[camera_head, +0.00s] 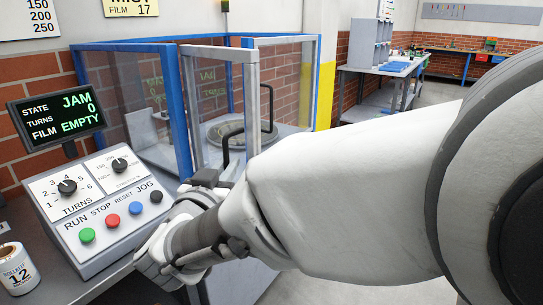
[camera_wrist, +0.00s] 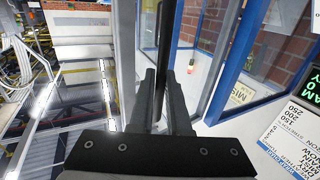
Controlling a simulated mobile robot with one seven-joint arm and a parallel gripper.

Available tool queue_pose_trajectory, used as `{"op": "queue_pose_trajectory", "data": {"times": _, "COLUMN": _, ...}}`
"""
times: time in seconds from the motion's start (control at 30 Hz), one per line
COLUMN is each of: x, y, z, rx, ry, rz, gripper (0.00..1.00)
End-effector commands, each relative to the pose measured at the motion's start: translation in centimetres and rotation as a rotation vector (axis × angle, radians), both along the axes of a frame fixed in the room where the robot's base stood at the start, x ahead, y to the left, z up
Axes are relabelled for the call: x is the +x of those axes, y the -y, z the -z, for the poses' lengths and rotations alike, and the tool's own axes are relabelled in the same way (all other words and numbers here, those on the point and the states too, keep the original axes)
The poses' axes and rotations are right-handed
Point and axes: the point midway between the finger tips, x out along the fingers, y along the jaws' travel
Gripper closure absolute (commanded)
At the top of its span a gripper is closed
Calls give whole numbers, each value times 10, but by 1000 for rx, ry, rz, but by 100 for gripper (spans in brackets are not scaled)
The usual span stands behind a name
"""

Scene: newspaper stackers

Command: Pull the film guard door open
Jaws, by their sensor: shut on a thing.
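The film guard door (camera_head: 253,100) is a clear panel in a grey frame on the blue-framed guard. In the head view it stands close to the blue front post; how far it is open I cannot tell. A black bar handle (camera_head: 228,147) shows at the door just above my gripper (camera_head: 216,182). In the wrist view the handle (camera_wrist: 165,30) runs between the two fingers of my gripper (camera_wrist: 165,80), which is shut on it. My forearm hides the lower door in the head view.
A control box (camera_head: 105,200) with knobs and coloured buttons stands close left of my gripper. Its display (camera_head: 56,115) reads JAM and film EMPTY. Inside the guard is a round turntable (camera_head: 225,130). A workbench (camera_head: 385,70) stands farther back.

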Motion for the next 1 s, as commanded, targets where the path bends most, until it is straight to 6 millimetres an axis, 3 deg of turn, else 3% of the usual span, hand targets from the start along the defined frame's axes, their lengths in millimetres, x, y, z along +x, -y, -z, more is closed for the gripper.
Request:
{"op": "queue_pose_trajectory", "data": {"times": 0.27, "x": 1, "y": -4, "z": -4, "rx": 3, "ry": 7, "rz": -9, "gripper": 100}}
{"op": "queue_pose_trajectory", "data": {"times": 0.3, "x": 1, "y": -4, "z": -4, "rx": 3, "ry": 7, "rz": -9, "gripper": 82}}
{"op": "queue_pose_trajectory", "data": {"times": 0.47, "x": 1, "y": -2, "z": -3, "rx": 3, "ry": 5, "rz": -6, "gripper": 55}}
{"op": "queue_pose_trajectory", "data": {"times": 1.0, "x": 3, "y": 1, "z": -1, "rx": 1, "ry": 3, "rz": -2, "gripper": 55}}
